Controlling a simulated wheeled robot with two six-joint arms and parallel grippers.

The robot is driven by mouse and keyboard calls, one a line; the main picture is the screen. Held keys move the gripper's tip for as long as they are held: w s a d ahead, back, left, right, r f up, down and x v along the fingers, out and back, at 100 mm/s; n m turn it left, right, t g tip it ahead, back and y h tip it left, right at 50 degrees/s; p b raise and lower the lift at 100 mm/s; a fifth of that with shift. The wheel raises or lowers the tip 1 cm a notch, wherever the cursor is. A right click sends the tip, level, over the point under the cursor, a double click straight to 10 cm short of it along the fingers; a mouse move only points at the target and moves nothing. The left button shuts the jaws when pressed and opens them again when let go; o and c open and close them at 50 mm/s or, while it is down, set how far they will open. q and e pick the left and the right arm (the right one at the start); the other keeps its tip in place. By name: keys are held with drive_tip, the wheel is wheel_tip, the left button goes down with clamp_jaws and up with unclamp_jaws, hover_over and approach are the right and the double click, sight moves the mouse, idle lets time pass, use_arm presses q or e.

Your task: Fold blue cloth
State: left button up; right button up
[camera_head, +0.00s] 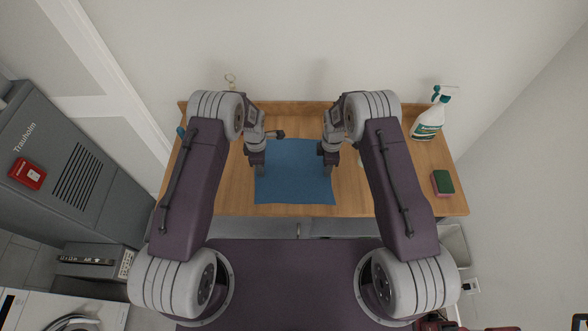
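The blue cloth (294,182) lies flat and spread out on the wooden table in the head view. Its near edge runs close to the table's front edge. My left gripper (260,172) points down over the left edge of the cloth. My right gripper (328,168) points down over the right edge of the cloth. Both are small and seen from above, so I cannot tell whether their fingers are open or shut, or whether they touch the cloth. My forearms hide parts of the table on both sides.
A spray bottle (429,117) stands at the table's back right. A green and red sponge (442,183) lies at the right end of the wooden table (350,196). A raised board runs along the table's back, against the wall. A grey cabinet (70,165) stands at the left.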

use_arm(q)
drive_tip(key=shift+f, duration=0.2)
use_arm(e)
drive_tip(key=shift+f, duration=0.2)
use_arm(q)
drive_tip(key=shift+s+r, duration=0.1)
drive_tip(key=shift+r, duration=0.05)
drive_tip(key=c, duration=0.5)
use_arm(e)
drive_tip(key=shift+s+r, duration=0.1)
drive_tip(key=shift+r, duration=0.05)
drive_tip(key=c, duration=0.5)
use_arm(q)
clamp_jaws()
use_arm(e)
clamp_jaws()
